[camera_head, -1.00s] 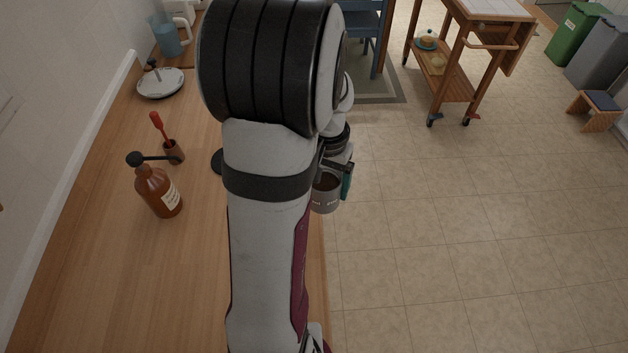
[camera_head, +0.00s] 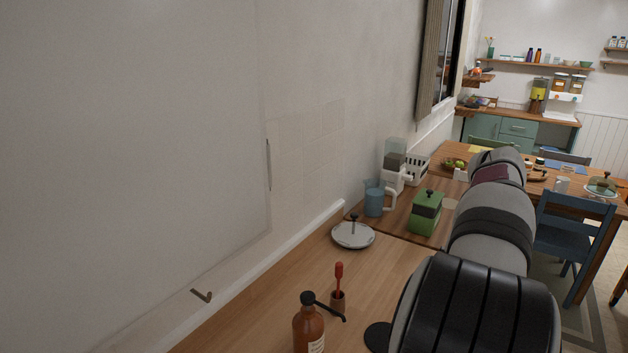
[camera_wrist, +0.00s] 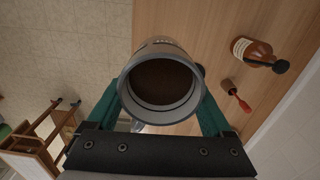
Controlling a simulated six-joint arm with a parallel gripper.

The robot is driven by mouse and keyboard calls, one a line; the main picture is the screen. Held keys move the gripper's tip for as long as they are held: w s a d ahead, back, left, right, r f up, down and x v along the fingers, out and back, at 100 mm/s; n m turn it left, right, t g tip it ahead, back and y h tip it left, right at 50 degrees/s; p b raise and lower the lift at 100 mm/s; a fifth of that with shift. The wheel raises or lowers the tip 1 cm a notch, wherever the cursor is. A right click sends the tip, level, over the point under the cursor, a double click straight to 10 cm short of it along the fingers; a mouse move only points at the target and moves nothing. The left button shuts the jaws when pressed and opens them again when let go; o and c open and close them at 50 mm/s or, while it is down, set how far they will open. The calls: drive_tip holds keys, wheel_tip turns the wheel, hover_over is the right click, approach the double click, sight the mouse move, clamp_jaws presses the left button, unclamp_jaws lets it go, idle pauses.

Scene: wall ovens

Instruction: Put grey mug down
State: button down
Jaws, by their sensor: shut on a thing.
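The grey mug (camera_wrist: 160,55) is in the middle of the wrist view, its round mouth facing the camera and its inside dark brown. My gripper (camera_wrist: 162,95) is shut on it, with one teal finger on each side. In the wrist view the mug overlaps the long edge of the wooden counter (camera_wrist: 190,25), with floor to its left. I cannot tell how high it is above the counter. The head view shows the counter (camera_head: 265,310) and my arm, but the mug and my gripper are hidden there.
On the counter are a brown pump bottle (camera_head: 308,328), a red-handled brush in a holder (camera_head: 338,298) and a white lidded dish (camera_head: 353,236). Farther back stand a blue pitcher (camera_head: 374,200) and a green canister (camera_head: 425,212).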

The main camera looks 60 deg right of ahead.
drive_tip(key=w+r+n, duration=0.1)
drive_tip(key=w+r, duration=0.4)
drive_tip(key=r, duration=0.1)
drive_tip(key=shift+w+a+r+n, duration=0.15)
drive_tip(key=shift+a+r+n, duration=0.2)
drive_tip(key=shift+a, duration=0.1)
drive_tip(key=w+a+f+n, duration=0.2)
drive_tip(key=w+a+f, duration=0.2)
drive_tip(key=w+f, duration=0.3)
drive_tip(key=w+a+f+n, duration=0.2)
drive_tip(key=w+a+f, duration=0.25)
drive_tip(key=f, duration=0.55)
drive_tip(key=w+a+f+m, duration=0.1)
drive_tip(key=w+a+f, duration=0.15)
drive_tip(key=a, duration=0.45)
drive_tip(key=w+a+f, duration=0.1)
drive_tip(key=a+f, duration=0.3)
drive_tip(key=a, duration=0.3)
drive_tip(key=w+a+f+m, duration=0.1)
drive_tip(key=a+f, duration=0.2)
drive_tip(key=a, duration=0.5)
wheel_tip(320, 180, down, 8)
drive_tip(key=shift+a+f, duration=0.1)
drive_tip(key=shift+a, duration=0.05)
drive_tip(key=shift+f, duration=0.1)
